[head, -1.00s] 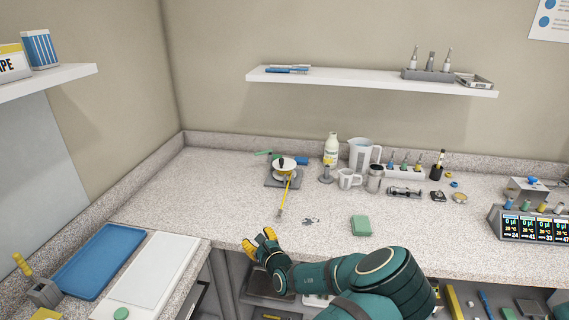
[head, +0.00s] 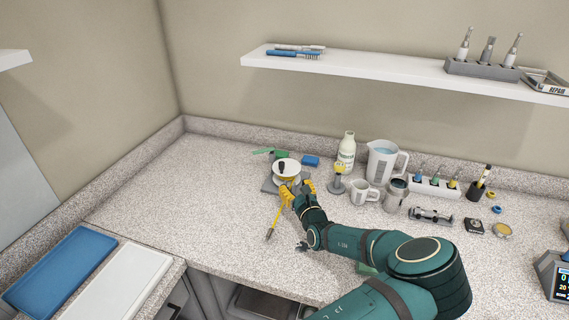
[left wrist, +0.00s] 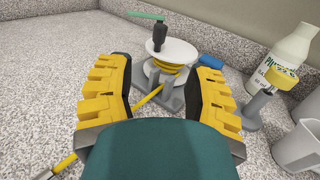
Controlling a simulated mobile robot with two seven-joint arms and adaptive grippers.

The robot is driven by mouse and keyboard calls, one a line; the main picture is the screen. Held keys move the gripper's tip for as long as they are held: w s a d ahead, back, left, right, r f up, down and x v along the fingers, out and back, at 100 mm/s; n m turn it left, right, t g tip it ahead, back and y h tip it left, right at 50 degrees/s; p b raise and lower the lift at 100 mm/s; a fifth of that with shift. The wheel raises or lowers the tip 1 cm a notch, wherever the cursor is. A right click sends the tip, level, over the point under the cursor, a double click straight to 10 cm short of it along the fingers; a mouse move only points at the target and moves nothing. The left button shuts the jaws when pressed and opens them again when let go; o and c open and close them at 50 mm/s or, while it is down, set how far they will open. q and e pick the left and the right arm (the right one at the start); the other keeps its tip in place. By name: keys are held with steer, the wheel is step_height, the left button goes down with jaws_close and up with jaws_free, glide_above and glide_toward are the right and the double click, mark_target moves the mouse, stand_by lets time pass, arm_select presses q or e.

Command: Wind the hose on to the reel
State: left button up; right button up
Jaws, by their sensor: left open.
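The reel (head: 287,167) stands on a grey base toward the back of the worktop. It has a white disc and a black crank knob (head: 282,168) on top. The yellow hose (head: 277,217) is partly wound under the disc, and its free length trails to the front over the worktop. The reel also shows in the left wrist view (left wrist: 176,50). My left gripper (head: 297,187) is open and empty just in front of the reel. In the left wrist view its yellow fingers (left wrist: 163,68) frame the reel, with hose visible between them. My right gripper is not in view.
Close right of the reel stand a grey post with a yellow top (head: 337,180), a white bottle (head: 347,149), a mug (head: 364,194) and a pitcher (head: 383,162). A blue block (head: 311,161) lies behind. The worktop left of the reel is clear.

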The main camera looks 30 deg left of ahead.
mark_target(283, 167)
arm_select(q)
steer(key=x, duration=1.2)
steer(key=shift+a+f, duration=0.1)
steer(key=shift+a, duration=0.1)
jaws_close()
